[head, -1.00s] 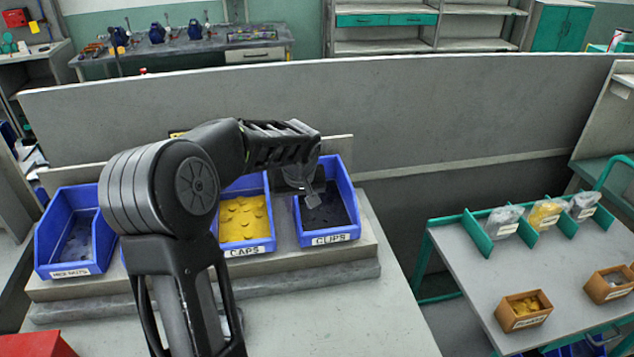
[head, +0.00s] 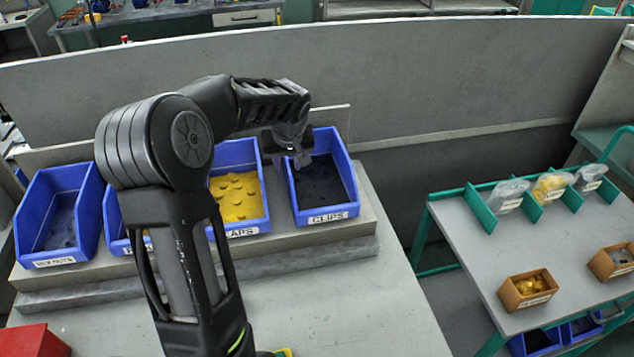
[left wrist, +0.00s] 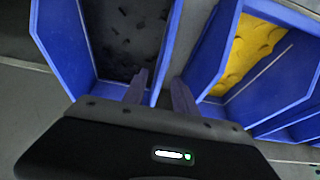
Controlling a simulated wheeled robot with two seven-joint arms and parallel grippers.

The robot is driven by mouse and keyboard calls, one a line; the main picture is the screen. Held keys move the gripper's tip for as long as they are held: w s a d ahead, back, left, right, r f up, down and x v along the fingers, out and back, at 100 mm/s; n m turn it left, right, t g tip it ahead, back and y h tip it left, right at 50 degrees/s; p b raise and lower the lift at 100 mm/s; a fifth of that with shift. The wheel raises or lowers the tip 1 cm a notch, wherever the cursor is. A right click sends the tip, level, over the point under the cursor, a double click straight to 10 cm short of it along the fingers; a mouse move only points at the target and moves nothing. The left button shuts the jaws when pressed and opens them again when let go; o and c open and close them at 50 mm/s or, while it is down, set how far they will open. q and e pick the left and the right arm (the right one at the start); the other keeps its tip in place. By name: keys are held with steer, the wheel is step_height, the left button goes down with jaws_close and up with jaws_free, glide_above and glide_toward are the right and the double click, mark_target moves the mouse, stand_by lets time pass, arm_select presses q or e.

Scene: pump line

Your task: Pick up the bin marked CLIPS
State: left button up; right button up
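The blue bin marked CLIPS (head: 328,215) stands at the right end of the bin row on a grey ledge, with dark contents. It also shows at the upper left of the left wrist view (left wrist: 54,38). My left gripper (head: 295,160) is over the rear left part of this bin. In the left wrist view my left gripper's fingers (left wrist: 160,92) are apart, one on each side of the bin's side wall near the CAPS bin. The wall shows between them, and I cannot tell whether they touch it. My right gripper is not in view.
The blue CAPS bin (head: 244,230) with yellow pieces stands just left of the CLIPS bin. More blue bins, one marked HEX NUTS (head: 55,262), stand further left. A grey partition (head: 420,85) rises behind. The bench top right of the ledge (head: 385,310) is clear.

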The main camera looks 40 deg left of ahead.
arm_select(q)
steer(key=shift+f, duration=0.15)
steer(key=x, duration=0.5)
steer(key=shift+w+a, duration=0.2)
steer(key=shift+w, duration=0.05)
steer(key=shift+c, duration=0.2)
stand_by(0.3)
jaws_close()
stand_by(1.2)
